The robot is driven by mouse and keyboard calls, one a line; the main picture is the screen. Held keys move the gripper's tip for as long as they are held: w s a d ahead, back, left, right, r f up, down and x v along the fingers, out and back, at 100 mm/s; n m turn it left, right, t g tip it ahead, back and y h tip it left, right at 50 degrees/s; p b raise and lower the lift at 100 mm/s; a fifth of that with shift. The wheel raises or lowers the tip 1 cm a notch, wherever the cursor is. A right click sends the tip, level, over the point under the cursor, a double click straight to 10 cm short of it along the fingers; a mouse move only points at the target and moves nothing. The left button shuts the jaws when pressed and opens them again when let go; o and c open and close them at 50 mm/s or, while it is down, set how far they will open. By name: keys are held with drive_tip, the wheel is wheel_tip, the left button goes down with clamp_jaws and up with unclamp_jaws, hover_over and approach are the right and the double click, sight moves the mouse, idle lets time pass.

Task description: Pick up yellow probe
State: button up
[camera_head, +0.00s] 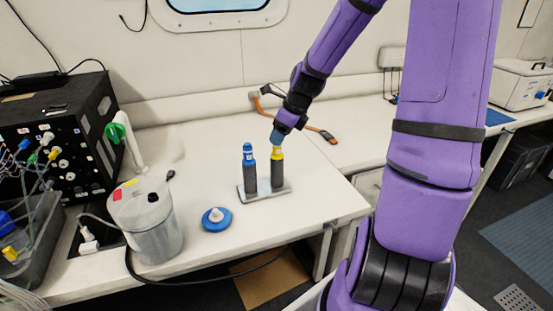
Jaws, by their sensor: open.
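The yellow probe (277,172) stands upright in a grey metal stand (263,194) on the white bench. It has a dark body and a yellow upper part. A similar blue probe (249,171) stands to its left in the same stand. My gripper (277,138) is at the top of the yellow probe, pointing down, with its tip right over or around the probe's upper end. The fingers are small and partly merged with the probe's top, so I cannot tell whether they touch it.
A blue round object (216,219) lies left of the stand. A clear canister (147,222) and a black panel box (62,137) stand further left. An orange-and-black tool (318,132) lies behind my gripper. The bench right of the stand is clear.

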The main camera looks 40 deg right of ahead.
sight(275, 147)
drive_tip(key=shift+x, duration=2.95)
drive_tip(key=shift+w+d, duration=0.1)
drive_tip(key=c, duration=0.8)
